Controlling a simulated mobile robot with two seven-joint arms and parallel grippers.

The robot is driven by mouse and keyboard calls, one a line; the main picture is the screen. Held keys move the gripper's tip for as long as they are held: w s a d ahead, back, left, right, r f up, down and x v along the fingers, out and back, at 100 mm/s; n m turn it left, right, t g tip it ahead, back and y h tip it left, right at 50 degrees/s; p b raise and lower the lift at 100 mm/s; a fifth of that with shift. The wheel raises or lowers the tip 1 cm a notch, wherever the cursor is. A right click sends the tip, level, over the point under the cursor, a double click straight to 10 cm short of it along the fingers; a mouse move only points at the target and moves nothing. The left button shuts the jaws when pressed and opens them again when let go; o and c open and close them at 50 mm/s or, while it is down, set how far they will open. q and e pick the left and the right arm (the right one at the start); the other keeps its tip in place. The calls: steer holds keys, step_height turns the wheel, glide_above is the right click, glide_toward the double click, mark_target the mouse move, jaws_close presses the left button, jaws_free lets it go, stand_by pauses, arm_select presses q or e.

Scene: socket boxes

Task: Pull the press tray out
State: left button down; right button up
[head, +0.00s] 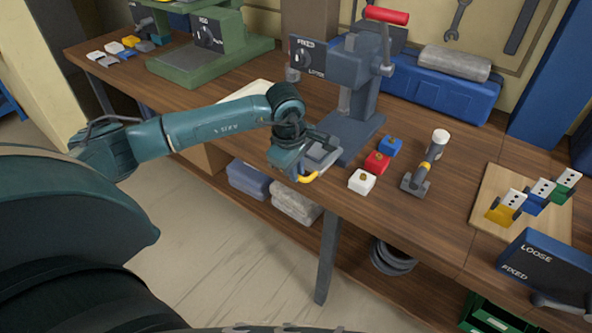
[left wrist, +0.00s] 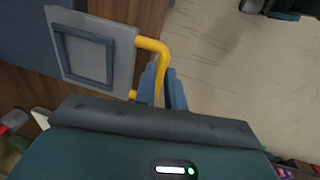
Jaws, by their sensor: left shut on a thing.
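The dark grey press (head: 362,95) with a red lever handle stands on the workbench. Its flat grey tray (head: 324,150) sits at the front of the press base, toward the bench's front edge. The tray has a yellow bar handle (head: 309,177). In the left wrist view the tray (left wrist: 126,52) shows a square raised frame, and the yellow handle (left wrist: 163,58) stands out from its edge. My left gripper (left wrist: 163,88) is shut on the yellow handle; in the head view its fingers are partly hidden by the wrist. My right gripper is not in view.
A green machine (head: 215,50) stands at the back left. The bench's front edge is close below my gripper, with open floor beyond.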

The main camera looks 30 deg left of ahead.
arm_select(q)
steer(key=shift+r, duration=0.1)
steer(key=shift+w, duration=0.1)
steer(key=c, duration=1.5)
jaws_free()
steer(key=shift+r, duration=0.25)
steer(key=r, duration=0.4)
steer(key=s+r, duration=0.1)
steer(key=r, duration=0.3)
steer(key=s+r+b, duration=0.1)
steer(key=r, duration=0.3)
steer(key=shift+s+r, duration=0.15)
steer(key=shift+r, duration=0.05)
